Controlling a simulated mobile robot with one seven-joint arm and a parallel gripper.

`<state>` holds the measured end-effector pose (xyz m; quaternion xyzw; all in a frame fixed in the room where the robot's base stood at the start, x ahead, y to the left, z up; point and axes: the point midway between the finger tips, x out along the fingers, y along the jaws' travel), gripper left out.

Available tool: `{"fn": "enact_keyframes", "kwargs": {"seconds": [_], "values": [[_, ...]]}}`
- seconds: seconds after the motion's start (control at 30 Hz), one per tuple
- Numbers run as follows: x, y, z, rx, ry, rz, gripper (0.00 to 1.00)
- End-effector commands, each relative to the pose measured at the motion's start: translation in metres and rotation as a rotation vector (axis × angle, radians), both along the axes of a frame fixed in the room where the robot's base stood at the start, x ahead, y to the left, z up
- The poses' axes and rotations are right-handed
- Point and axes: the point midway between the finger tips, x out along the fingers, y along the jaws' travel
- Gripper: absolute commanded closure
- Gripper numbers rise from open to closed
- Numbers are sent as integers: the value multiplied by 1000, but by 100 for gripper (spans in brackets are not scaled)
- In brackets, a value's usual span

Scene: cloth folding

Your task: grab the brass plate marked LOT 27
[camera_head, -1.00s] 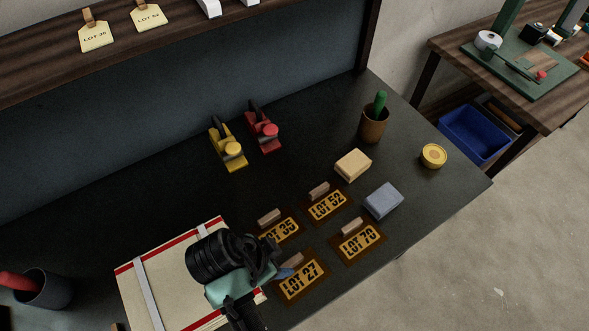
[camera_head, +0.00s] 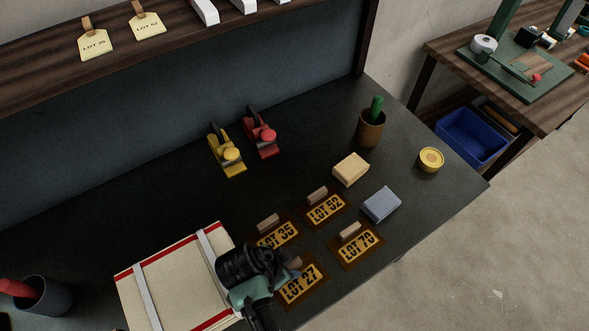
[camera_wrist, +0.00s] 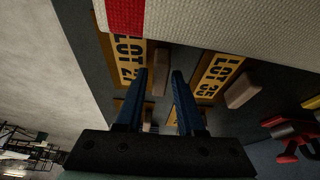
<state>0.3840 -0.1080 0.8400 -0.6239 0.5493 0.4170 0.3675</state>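The brass plate marked LOT 27 (camera_head: 300,285) lies on the dark bench on a brown backing, with a small wooden block at its upper edge. My gripper (camera_head: 291,272) is above and just left of it, partly covering the plate and block. In the wrist view my gripper (camera_wrist: 158,78) is open, its two blue fingers apart. The LOT 27 plate (camera_wrist: 130,62) shows left of the fingers, and its wooden block (camera_wrist: 160,72) appears in the gap between them. I cannot tell how far below the fingertips the block is.
Similar plates LOT 35 (camera_head: 277,234), LOT 52 (camera_head: 325,209) and LOT 70 (camera_head: 357,246) lie close by. A cream cloth-like piece with red edging (camera_head: 172,262) lies left. A yellow block (camera_head: 351,169) and a grey-blue block (camera_head: 381,204) sit further right.

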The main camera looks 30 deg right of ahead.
Motion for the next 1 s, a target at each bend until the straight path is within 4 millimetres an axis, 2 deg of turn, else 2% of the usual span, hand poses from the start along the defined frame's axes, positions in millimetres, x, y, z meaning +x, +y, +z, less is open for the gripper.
{"fn": "enact_keyframes", "kwargs": {"seconds": [0.03,0.2,1.0], "values": [[0,0,0,0,0,0,73],[0,0,0,0,0,0,100],[0,0,1,-1,0,0,100]]}}
